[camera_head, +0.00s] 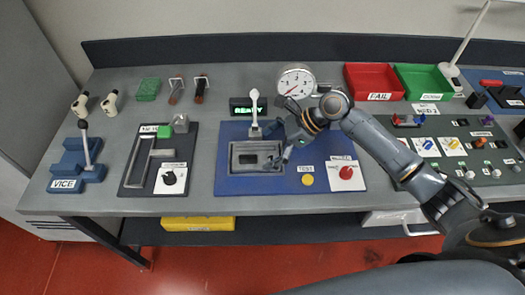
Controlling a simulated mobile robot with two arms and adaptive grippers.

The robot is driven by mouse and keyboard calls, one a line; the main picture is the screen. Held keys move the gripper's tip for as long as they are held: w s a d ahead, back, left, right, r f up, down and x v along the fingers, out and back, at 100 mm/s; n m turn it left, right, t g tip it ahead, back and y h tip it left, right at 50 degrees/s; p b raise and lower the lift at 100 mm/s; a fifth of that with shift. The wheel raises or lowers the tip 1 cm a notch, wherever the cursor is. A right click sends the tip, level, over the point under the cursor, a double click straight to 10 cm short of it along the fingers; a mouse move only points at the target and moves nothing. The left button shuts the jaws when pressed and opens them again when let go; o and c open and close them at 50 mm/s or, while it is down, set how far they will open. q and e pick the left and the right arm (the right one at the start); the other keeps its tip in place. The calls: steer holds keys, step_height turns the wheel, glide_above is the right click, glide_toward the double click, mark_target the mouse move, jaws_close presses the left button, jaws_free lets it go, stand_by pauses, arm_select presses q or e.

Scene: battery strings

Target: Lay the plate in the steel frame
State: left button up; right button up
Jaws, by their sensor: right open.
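The steel frame (234,167) is a grey rectangular rim on the blue test panel (230,187), near the middle of the bench. Its inside is dark, with a small darker patch in it; I cannot tell whether this is a plate. A flat green textured piece (148,89) lies at the back left of the bench; I cannot tell whether it is the plate. My right gripper (279,160) is open at the right edge of the frame, pointing down and covering part of that edge. I see nothing held in it. My left gripper is out of view.
A white-knobbed lever (254,108) stands behind the frame, and a round gauge (296,81) stands behind my right wrist. The red bin (374,82) and green bin (425,83) are at the back right. A blue vice (77,166) is at the left.

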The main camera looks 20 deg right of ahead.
steer(key=v, duration=1)
steer(key=shift+b, duration=0.4)
steer(key=shift+s+d, duration=0.1)
